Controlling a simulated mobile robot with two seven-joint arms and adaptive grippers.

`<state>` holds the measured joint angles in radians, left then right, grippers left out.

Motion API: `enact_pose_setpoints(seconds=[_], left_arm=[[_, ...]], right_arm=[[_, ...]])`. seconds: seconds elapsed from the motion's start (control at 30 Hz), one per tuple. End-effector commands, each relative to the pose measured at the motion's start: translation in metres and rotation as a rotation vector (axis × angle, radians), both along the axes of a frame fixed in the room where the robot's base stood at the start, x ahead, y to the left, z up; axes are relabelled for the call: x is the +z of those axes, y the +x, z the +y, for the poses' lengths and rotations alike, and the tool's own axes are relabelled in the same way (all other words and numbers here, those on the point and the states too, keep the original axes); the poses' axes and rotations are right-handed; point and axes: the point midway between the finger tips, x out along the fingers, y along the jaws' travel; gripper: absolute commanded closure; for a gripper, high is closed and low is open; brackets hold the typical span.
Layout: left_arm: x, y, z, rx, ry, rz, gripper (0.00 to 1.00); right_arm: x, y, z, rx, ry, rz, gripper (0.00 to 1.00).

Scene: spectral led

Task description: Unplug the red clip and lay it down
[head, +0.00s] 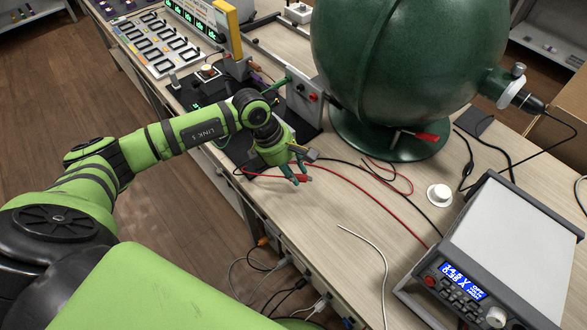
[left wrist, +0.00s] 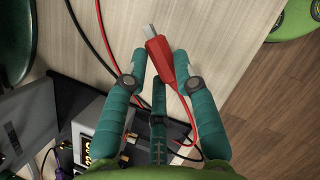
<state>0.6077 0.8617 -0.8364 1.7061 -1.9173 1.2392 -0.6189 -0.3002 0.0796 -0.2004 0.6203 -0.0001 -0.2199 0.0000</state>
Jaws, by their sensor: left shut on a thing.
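The red clip (left wrist: 162,62) has a bare metal tip and a red lead trailing from its rear. My left gripper (left wrist: 159,68) is shut on the clip, with a teal finger at each side of it. In the head view the left gripper (head: 298,173) is low over the wooden bench near its front edge. Only a small red part of the clip (head: 304,178) shows there between the fingers. The clip's metal tip points away from the palm over bare wood, and nothing visible is attached to it. I cannot tell whether it touches the bench.
The power supply (head: 505,250) stands at the right, with a white round piece (head: 438,195) near it. A large green sphere (head: 410,55) stands behind. Red and black leads cross the bench. A white cable (head: 368,245) lies on clear wood near the front.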

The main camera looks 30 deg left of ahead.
Motion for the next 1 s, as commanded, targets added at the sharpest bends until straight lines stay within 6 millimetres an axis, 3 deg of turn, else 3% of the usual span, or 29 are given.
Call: enact_pose_setpoints(seconds=[1.0], left_arm=[[-0.043, 0.000, 0.000, 0.001, 0.000, -0.001, 1.00]], right_arm=[[-0.043, 0.001, -0.001, 0.000, -0.002, 0.000, 0.60]])
